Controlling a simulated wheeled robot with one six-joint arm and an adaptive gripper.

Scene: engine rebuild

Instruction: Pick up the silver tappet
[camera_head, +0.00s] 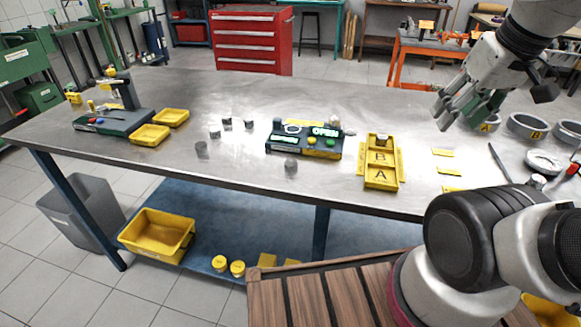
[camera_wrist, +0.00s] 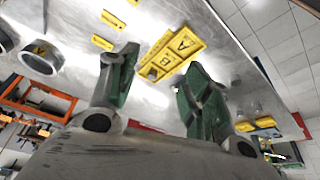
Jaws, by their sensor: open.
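Several small grey metal cylinders stand on the steel table in the head view; they look like tappets. One cylinder (camera_head: 291,165) is near the front edge, below the green device. Another cylinder (camera_head: 201,149) is farther left, with a group of three behind it, including a cylinder (camera_head: 227,122). They are too small to tell which is the silver tappet. My gripper (camera_head: 459,112) is raised above the table's right part, far to the right of the cylinders. It is open and empty. In the wrist view its two green-padded fingers (camera_wrist: 161,62) stand apart.
A yellow tray marked A and B (camera_head: 367,185) lies near the table's front. A green device with an OPEN sign (camera_head: 320,149) stands left of it. Metal rings (camera_head: 526,126) sit at the right. Yellow bins (camera_head: 150,135) are at the left. The middle-back table is clear.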

